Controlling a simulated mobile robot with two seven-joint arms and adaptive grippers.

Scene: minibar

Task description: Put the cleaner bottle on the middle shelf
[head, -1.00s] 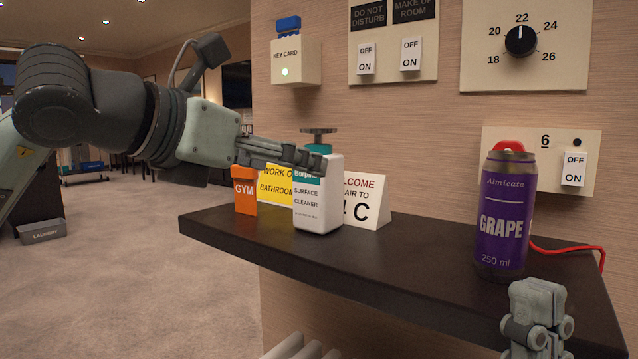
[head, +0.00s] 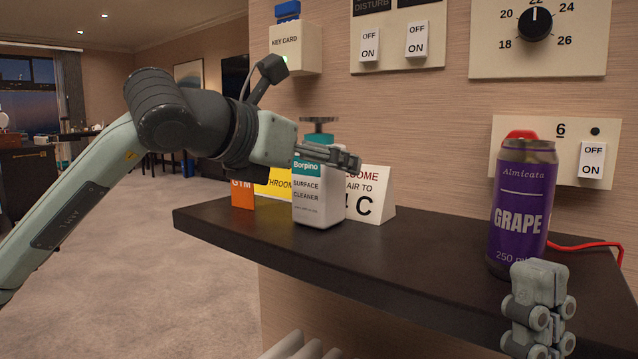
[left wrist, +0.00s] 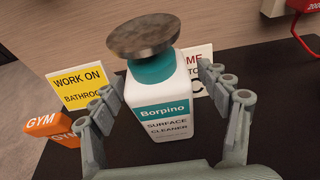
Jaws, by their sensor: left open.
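The cleaner bottle (head: 318,200) is white with a teal neck and a round metal top, labelled Borpino Surface Cleaner. It stands upright on a dark shelf (head: 420,252). My left gripper (head: 345,160) reaches in from the left at the height of the bottle's upper label. In the left wrist view the bottle (left wrist: 165,112) stands ahead, with the open fingers (left wrist: 160,85) to its left and right and no clear grip on it. My right gripper (head: 540,312) is low at the right, in front of the shelf; its jaw opening is not clear.
A purple grape can (head: 522,205) stands at the shelf's right, with a red cable (head: 590,246) behind. Free shelf lies between card and can.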

